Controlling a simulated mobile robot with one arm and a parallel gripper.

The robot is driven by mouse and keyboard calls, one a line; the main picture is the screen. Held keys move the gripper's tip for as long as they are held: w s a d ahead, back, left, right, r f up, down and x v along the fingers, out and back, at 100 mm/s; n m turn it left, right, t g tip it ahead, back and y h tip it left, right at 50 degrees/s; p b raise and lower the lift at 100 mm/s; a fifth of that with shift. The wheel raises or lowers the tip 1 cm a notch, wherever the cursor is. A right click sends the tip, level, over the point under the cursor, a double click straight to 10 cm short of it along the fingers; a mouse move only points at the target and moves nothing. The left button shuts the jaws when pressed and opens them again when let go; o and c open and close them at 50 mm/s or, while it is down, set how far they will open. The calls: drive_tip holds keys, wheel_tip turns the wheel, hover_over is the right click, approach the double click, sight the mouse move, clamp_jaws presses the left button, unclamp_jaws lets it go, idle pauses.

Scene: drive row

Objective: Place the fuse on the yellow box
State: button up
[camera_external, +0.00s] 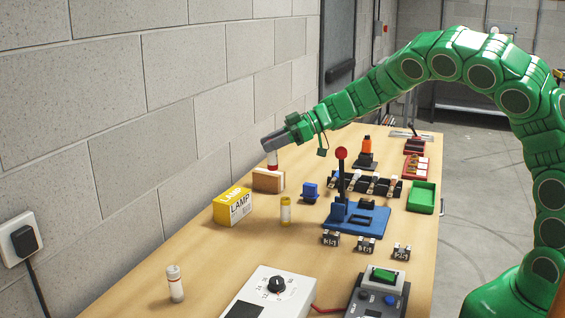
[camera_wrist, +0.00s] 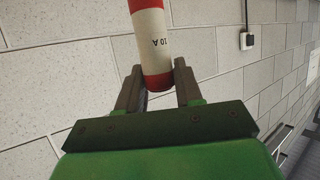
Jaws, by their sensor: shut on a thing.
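My gripper (camera_external: 272,143) is shut on a fuse. The fuse (camera_external: 272,161) has a white body and red ends, and hangs upright below the fingers. In the wrist view the fuse (camera_wrist: 152,40) shows the marking "10 A" between the two fingers (camera_wrist: 158,88). Its lower end is right over or in front of a brown box (camera_external: 268,181); I cannot tell whether they touch. The yellow box (camera_external: 232,206), marked "LAMP", stands on the table nearer the camera and left of the brown box. Its yellow top looks bare.
A yellow-banded cylinder (camera_external: 285,211) stands right of the yellow box, and a white one (camera_external: 175,284) at the near left. A blue lever base (camera_external: 357,217), a black rack (camera_external: 376,187) and a green tray (camera_external: 422,197) fill the right. The wall runs along the left.

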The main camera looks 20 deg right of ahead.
drive_tip(key=s+a+r, duration=0.2)
drive_tip(key=s+r, duration=0.3)
drive_tip(key=shift+w+a+f, duration=1.4)
drive_tip(key=shift+w+f, duration=0.45)
drive_tip(key=shift+f, duration=0.4)
drive_tip(key=shift+w+a+f, duration=1.4)
drive_tip(key=shift+w+f, duration=0.45)
drive_tip(key=shift+f, duration=0.35)
drive_tip(key=shift+w+a+f, duration=1.4)
drive_tip(key=shift+w+f, duration=0.45)
drive_tip(key=shift+f, duration=0.4)
drive_tip(key=shift+f, duration=0.15)
drive_tip(key=o, duration=1.1)
